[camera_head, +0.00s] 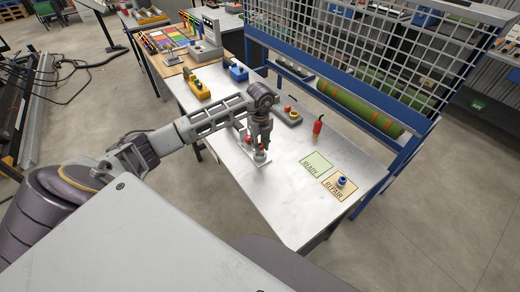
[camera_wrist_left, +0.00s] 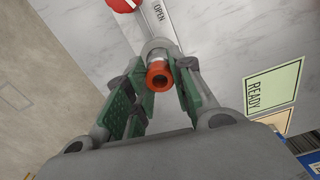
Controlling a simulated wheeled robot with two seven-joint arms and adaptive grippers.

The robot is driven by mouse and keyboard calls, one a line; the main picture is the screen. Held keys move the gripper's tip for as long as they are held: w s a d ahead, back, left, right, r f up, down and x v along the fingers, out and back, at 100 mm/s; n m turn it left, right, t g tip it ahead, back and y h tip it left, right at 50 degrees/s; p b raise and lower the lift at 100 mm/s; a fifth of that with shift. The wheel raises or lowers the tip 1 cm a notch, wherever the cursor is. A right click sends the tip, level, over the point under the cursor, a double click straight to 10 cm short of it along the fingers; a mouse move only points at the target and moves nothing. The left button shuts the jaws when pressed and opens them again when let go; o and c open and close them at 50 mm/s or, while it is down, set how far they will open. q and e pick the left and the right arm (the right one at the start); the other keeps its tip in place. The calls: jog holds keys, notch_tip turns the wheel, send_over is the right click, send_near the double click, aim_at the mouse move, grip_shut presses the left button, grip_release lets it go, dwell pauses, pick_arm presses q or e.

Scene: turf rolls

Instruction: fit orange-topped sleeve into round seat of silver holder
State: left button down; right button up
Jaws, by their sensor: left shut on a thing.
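The orange-topped sleeve (camera_wrist_left: 158,76) sits between the green-padded fingers of my left gripper (camera_wrist_left: 152,88), which is shut on it. In the head view my left gripper (camera_head: 260,143) points down over the silver holder (camera_head: 262,162) on the bench. In the left wrist view a round silver ring of the holder (camera_wrist_left: 157,46) shows right beyond the sleeve's lower end. I cannot tell whether the sleeve is in the seat or just above it. A red knob (camera_wrist_left: 122,4) and an "OPEN" label lie beside it on the holder. My right gripper is not in view.
A green READY card (camera_head: 316,164) and a REPAIR card (camera_head: 334,193) bearing a blue-topped part (camera_head: 341,181) lie to the right. A red bottle (camera_head: 317,126), a grey fixture (camera_head: 290,116) and a yellow device (camera_head: 198,89) stand farther back. The bench's front is clear.

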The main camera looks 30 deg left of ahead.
aim_at(260, 145)
pick_arm(q)
jog(key=shift+f+p, duration=0.3)
jog(key=shift+f, duration=1.35)
jog(key=shift+f, duration=0.1)
jog(key=c, duration=1.2)
grip_release()
jog(key=shift+c, duration=0.2)
jog(key=shift+r, duration=0.2)
notch_tip(260, 145, up, 10)
jog(key=shift+f+b, duration=0.1)
jog(key=shift+b, duration=0.95)
jog(key=shift+r, duration=1.05)
